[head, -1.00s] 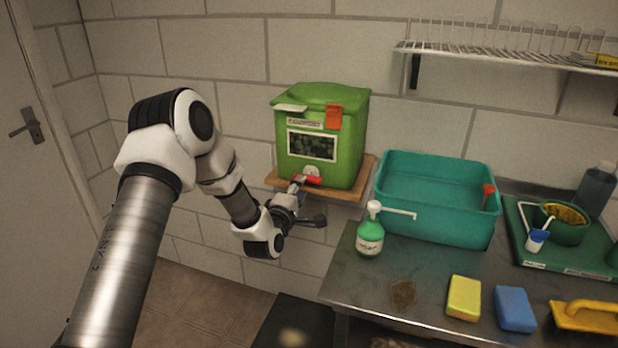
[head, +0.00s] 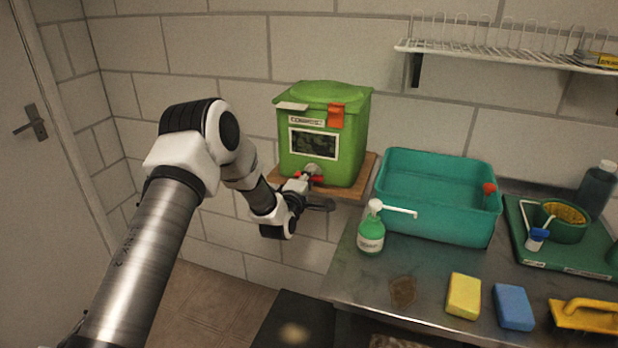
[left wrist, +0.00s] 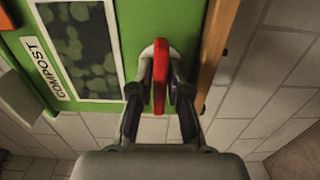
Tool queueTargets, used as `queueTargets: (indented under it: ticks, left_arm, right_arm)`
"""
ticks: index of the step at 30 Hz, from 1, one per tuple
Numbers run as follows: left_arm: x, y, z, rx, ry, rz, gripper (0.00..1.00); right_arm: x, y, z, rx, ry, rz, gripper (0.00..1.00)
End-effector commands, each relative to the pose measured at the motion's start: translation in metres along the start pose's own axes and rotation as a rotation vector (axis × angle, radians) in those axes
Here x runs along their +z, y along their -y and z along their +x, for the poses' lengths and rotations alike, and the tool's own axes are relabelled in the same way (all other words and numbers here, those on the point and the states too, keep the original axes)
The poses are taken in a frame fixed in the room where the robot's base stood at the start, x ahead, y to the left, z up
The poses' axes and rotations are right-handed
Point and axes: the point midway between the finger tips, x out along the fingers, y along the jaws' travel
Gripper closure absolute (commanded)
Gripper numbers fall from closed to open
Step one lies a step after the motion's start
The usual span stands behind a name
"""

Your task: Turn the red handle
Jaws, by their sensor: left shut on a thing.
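The red handle (left wrist: 160,78) sits on a pale round boss at the lower front of the green compost bin (head: 347,150). In the left wrist view it lies between the two dark fingers of my left gripper (left wrist: 160,100), which are shut on it. In the head view my left gripper (head: 308,180) is at the bin's base, and only bits of the red handle show around it. The bin also fills the upper left of the left wrist view (left wrist: 130,20). My right gripper is not in view.
The bin stands on a wooden shelf (head: 352,192) on the block wall. To its right, a metal counter (head: 430,290) holds a teal basin (head: 440,232), a green soap bottle (head: 371,236), and yellow and blue sponges (head: 464,297). A wire rack (head: 500,50) hangs above.

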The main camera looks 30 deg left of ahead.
Motion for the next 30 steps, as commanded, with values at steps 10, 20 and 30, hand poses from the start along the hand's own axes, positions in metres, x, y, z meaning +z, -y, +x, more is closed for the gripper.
queueTargets:
  ticks: [10,20,30]
  left_arm:
    - [-0.001,0.000,0.000,0.002,-0.003,0.111,1.00]
    - [-0.001,0.000,0.001,0.004,-0.004,0.378,1.00]
    - [-0.001,-0.001,0.001,0.003,-0.005,0.702,1.00]
  right_arm:
    - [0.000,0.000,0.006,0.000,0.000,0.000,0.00]
    - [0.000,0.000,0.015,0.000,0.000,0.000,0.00]
    - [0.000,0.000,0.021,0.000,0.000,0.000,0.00]
